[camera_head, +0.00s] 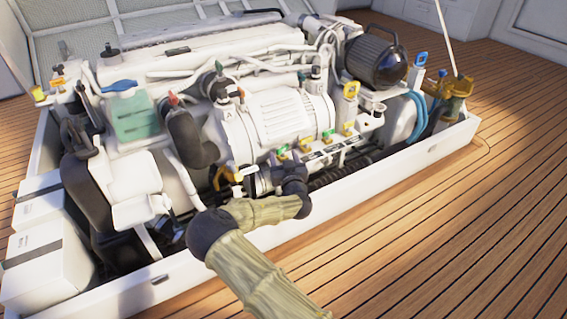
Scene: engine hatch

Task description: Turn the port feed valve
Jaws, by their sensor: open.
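My gripper (241,178) is open, low at the front of the engine, at the end of my dark wrist. Its fingers are small here and partly lost against the white parts. A yellow-orange curved part (222,178) shows just left of it; I cannot tell whether they touch. A row of small valves with green and yellow handles (281,152) runs along the engine's front, right of and above my gripper. No readable label marks the port feed valve, so I cannot tell which valve it is.
The white engine (275,115) fills the hatch, behind its raised white front rim (370,190). Brass valves (455,88) stand at the right end, near blue hoses (418,115). White boxes (40,240) stand at left. The wooden deck (450,240) at front right is clear.

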